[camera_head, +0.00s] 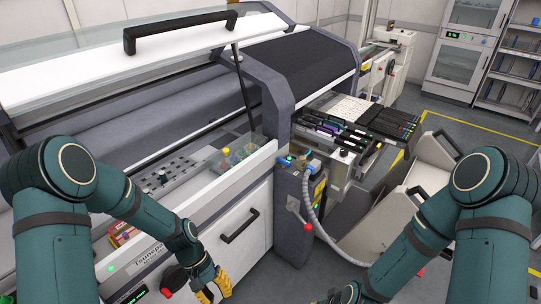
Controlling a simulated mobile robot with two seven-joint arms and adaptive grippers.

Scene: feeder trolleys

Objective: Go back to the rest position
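My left gripper (214,290), with yellow and black fingers, hangs low at the bottom edge, in front of the machine's white front panel. Its fingertips are partly cut off by the frame, so I cannot tell whether it is open or shut. I see nothing clearly held in it. My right arm comes in from the right and its forearm reaches down to the bottom edge. The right gripper lies below the picture. Both my arms are bent at the elbow.
A large machine (130,95) with a raised clear lid and black handle (180,27) fills the left. A feeder bank (345,130) stands in the middle, with a white trolley (395,215) beside it. Yellow floor lines (480,124) and a cabinet (460,60) are behind. Grey floor shows at right.

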